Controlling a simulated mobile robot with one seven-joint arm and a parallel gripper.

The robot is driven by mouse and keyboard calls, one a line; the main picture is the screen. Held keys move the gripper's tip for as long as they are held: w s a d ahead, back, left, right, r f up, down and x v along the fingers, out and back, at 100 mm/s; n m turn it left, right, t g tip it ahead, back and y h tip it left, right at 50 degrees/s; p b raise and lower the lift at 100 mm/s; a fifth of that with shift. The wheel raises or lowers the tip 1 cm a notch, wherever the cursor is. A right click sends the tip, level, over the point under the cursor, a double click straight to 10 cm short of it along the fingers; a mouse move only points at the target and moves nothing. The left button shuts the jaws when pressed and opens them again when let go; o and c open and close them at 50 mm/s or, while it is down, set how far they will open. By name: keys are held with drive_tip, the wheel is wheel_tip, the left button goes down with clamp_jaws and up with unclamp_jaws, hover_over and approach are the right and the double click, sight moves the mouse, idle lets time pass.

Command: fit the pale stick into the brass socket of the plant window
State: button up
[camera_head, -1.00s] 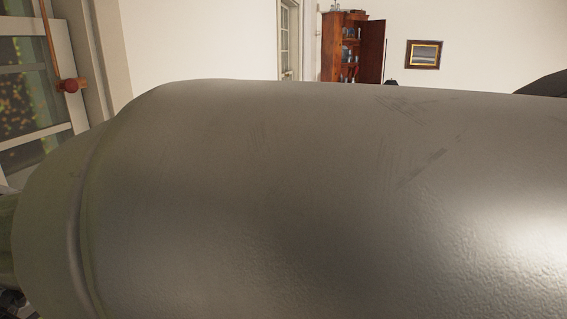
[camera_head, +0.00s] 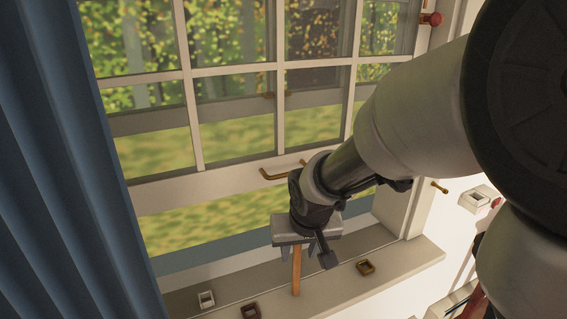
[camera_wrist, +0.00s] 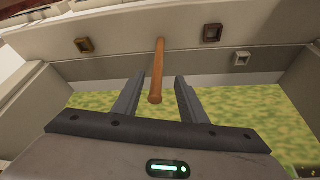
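A warm brown wooden stick (camera_head: 296,272) stands upright with its foot at the window sill; it looks brown more than pale. My gripper (camera_head: 297,243) is above the sill around the stick's top end. In the wrist view the fingers of my gripper (camera_wrist: 159,80) stand apart, with the stick (camera_wrist: 158,65) between them and a gap on each side. A brass-coloured square socket (camera_head: 365,267) lies on the sill to the right of the stick. It also shows at the left in the wrist view (camera_wrist: 84,45). I cannot tell whether the stick's foot sits in a socket.
A dark brown socket (camera_head: 250,310) and a white one (camera_head: 206,298) lie on the sill (camera_head: 405,254) left of the stick. The paned window sash (camera_head: 220,187) with a brass handle (camera_head: 280,172) is close behind my gripper. A blue curtain (camera_head: 60,160) hangs at the left.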

sight(298, 258)
drive_tip(key=x, duration=0.8)
drive_tip(key=shift+w+d+b, duration=0.1)
drive_tip(key=shift+w+b, duration=0.1)
drive_tip(key=shift+b, duration=0.15)
clamp_jaws()
